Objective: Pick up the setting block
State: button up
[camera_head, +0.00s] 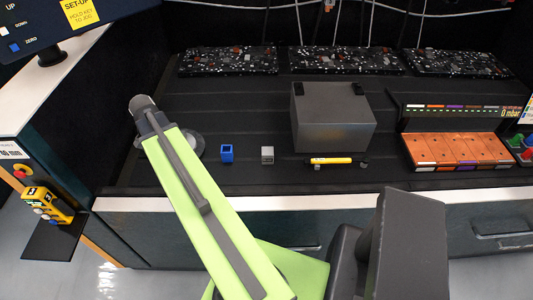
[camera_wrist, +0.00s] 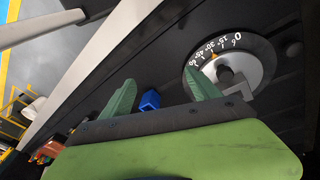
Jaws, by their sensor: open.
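A small blue block (camera_head: 227,153) with a dark recess in its top stands on the black worktop, right of my arm. A small grey block (camera_head: 267,155) stands a little to its right. The pictures do not tell which of the two is the setting block. In the wrist view my gripper (camera_wrist: 160,83) is open, with its two green fingers apart and nothing held. The blue block (camera_wrist: 150,101) shows between the fingers in the picture, apart from them and beyond them. The grey block is not clearly seen there. My fingers are hidden in the head view.
A round dial with angle marks (camera_wrist: 232,62) sits close to my right finger; its base (camera_head: 190,146) shows beside my arm. A grey box (camera_head: 333,118), a yellow tool (camera_head: 330,161) and a rack of copper plates (camera_head: 458,150) stand to the right.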

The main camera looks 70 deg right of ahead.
jog(key=s+d+r+m+g+p, duration=0.1)
jog(key=s+d+r+m, duration=0.2)
jog(key=s+d+m, duration=0.75)
jog(key=m+g, duration=0.1)
jog(key=m, duration=0.2)
send_near(267, 151)
jog(key=shift+n, duration=0.25)
jog(key=b+x, duration=0.2)
jog(key=b, duration=0.1)
jog(key=b+x, duration=0.2)
jog(key=b, duration=0.2)
jog(key=b+x, duration=0.2)
jog(key=b, duration=0.1)
jog(key=shift+w+a+f+b, duration=0.1)
jog(key=shift+w+f+b, duration=0.1)
jog(key=shift+w+b, duration=0.15)
jog(key=shift+s+f, duration=0.2)
jog(key=b+x, duration=0.5)
jog(key=shift+s, duration=0.15)
jog(key=shift+r, duration=0.1)
grip_shut()
